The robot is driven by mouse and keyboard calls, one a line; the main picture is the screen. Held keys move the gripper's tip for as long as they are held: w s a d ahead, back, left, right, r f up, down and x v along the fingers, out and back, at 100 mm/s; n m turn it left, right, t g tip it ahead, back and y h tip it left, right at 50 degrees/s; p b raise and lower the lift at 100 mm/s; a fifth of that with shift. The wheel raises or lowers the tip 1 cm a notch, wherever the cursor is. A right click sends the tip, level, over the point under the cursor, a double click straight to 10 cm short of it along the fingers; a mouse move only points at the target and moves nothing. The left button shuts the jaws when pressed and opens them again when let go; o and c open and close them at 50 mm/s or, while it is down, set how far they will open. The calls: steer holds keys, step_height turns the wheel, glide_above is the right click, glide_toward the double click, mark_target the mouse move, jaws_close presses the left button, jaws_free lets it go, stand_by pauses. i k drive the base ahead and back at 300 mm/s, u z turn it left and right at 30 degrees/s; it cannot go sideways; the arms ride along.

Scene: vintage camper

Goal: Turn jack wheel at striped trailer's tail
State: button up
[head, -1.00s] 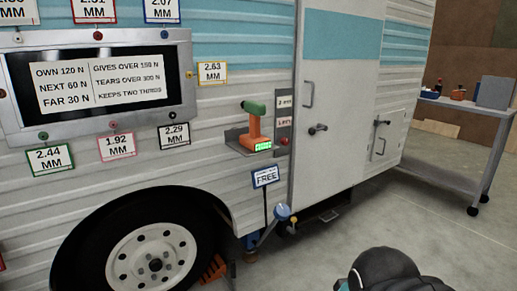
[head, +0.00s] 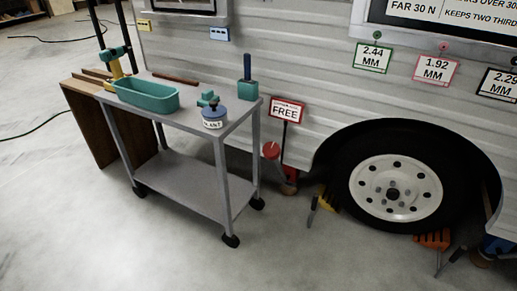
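The white and grey striped trailer (head: 285,55) fills the back and right of the head view. I cannot tell from this view which end is the tail. My gripper is not in view.
Concrete floor in front is clear. A dark cable lies at far left.

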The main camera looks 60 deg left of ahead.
mark_target(270, 150)
steer(key=u, duration=2.1)
